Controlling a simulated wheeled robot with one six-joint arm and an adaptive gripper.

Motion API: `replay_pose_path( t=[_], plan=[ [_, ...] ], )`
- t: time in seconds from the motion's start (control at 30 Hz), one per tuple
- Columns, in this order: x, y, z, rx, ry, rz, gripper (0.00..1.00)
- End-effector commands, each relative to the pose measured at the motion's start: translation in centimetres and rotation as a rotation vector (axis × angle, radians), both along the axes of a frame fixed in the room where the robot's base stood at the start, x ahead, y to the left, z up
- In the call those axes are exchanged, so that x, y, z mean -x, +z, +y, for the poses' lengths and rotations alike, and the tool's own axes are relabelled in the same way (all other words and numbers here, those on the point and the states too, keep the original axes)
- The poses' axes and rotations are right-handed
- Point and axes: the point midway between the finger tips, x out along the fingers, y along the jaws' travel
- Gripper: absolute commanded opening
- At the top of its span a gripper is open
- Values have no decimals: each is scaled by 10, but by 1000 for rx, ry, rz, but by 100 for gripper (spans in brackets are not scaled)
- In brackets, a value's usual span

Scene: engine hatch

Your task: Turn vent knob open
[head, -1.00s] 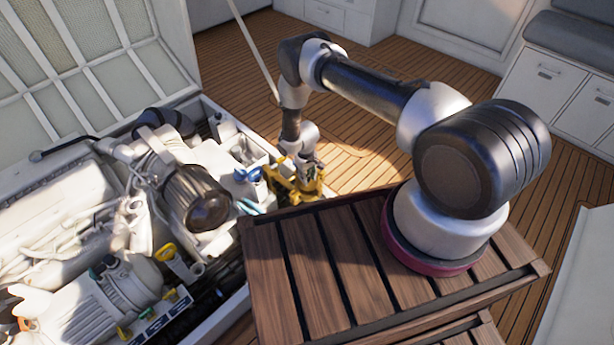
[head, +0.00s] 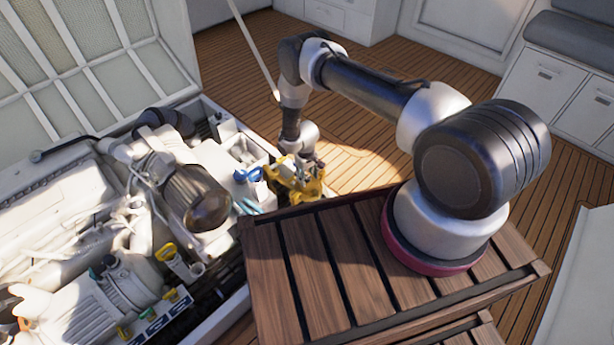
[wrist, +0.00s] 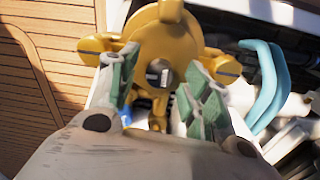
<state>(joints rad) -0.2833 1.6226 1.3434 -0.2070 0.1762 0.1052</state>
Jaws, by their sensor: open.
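A yellow fitting (wrist: 172,50) with a round body and side lugs fills the upper middle of the wrist view. A small dark knob with a pale marking (wrist: 158,73) sits at its centre; I cannot tell for sure that this is the vent knob. My gripper (wrist: 157,77) is open, its green-padded fingers on the left and right of that dark centre, with nothing held. I cannot tell whether the pads touch the fitting. In the head view the yellow fitting (head: 291,187) stands at the hatch's right edge, below the end of my arm, which partly hides it.
Light-blue hoses (wrist: 272,85) curve close to the right of the fitting. A blue-topped part (head: 248,175) sits left of it. The white engine (head: 110,300) fills the open hatch. A slatted wooden crate (head: 325,265) stands in front. Wooden floor (head: 370,150) lies open behind.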

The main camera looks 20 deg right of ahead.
Motion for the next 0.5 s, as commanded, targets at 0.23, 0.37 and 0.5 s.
replay_pose_path(
  t=[0.23,0.37,0.5],
  plan=[
    [-2,43,2,-1,1,-3,49],
    [-1,73,3,-1,0,-4,49],
    [0,99,4,-1,1,-3,49]
  ],
)
